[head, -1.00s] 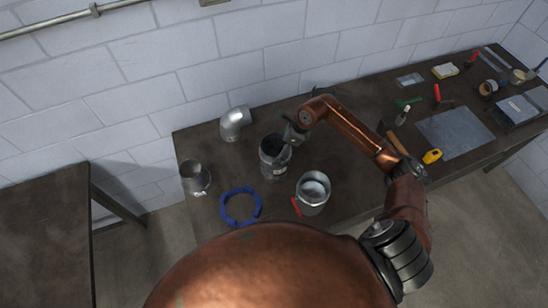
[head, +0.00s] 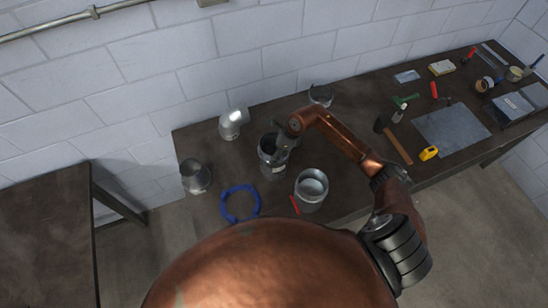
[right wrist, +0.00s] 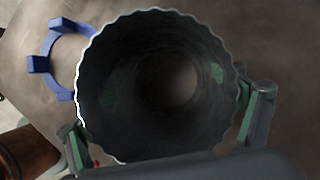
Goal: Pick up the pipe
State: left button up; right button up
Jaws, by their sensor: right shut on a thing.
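The pipe (head: 270,167) is a grey metal cylinder with a crimped rim, upright on the dark workbench (head: 345,150) in the head view. My right gripper (head: 284,142) is over its top edge. In the right wrist view I look down into the open pipe (right wrist: 160,85), whose wavy rim fills the middle. The right gripper's green-padded fingers (right wrist: 162,130) stand at either side of it, shut on the pipe. Whether its base touches the bench is not clear. My left gripper is not in view.
Around the pipe are a metal elbow (head: 232,124), a reducer (head: 195,176), a blue ring (head: 240,203), another cylinder (head: 311,187) and a red marker (head: 295,204). A hammer (head: 395,143), sheet metal (head: 452,130) and a yellow tape measure (head: 428,153) lie to the right.

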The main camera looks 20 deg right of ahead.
jog(key=c, duration=1.1)
jog(key=shift+w+r, duration=0.1)
jog(key=shift+r, duration=0.05)
